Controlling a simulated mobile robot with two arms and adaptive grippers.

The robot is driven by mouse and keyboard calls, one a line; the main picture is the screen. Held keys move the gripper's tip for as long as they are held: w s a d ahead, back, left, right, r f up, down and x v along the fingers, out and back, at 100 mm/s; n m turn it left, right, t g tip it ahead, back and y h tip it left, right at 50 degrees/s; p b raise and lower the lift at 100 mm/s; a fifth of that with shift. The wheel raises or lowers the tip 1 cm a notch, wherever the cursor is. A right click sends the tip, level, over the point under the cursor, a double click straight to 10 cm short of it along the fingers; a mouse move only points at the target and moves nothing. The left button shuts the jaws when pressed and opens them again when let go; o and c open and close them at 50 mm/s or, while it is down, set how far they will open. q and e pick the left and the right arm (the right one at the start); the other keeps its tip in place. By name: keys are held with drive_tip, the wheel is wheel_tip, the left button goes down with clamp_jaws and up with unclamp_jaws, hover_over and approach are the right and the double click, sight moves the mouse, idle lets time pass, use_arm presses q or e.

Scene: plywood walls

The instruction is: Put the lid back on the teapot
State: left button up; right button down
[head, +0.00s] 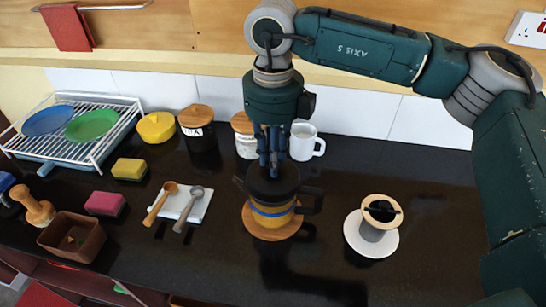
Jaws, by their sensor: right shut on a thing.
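The teapot (270,218) has a yellow body with a blue band and a dark handle on the right. It stands upright on a round wooden trivet (283,233). The dark lid (272,182) is at the top of the teapot, under my right gripper (270,172). My right gripper points straight down and is shut on the lid, its fingers hiding the lid's knob. I cannot tell whether the lid rests fully on the rim. My left gripper is not in view.
Behind stand two wooden-lidded jars (197,132) (244,138) and a white mug (304,142). A cup with a wooden rim (375,229) is on a white saucer (382,250) at right. Spoons (161,202), sponges (129,169) and a dish rack (104,150) are left. The front right counter is clear.

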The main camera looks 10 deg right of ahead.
drive_tip(key=shift+f+b, duration=0.1)
drive_tip(key=shift+b, duration=0.2)
idle(0.7)
drive_tip(key=c, duration=1.4)
unclamp_jaws()
drive_tip(key=shift+c, duration=0.2)
drive_tip(key=shift+o, duration=0.3)
drive_tip(key=o, duration=0.4)
drive_tip(key=shift+r+p, duration=1.75)
drive_tip(key=shift+r, duration=1.8)
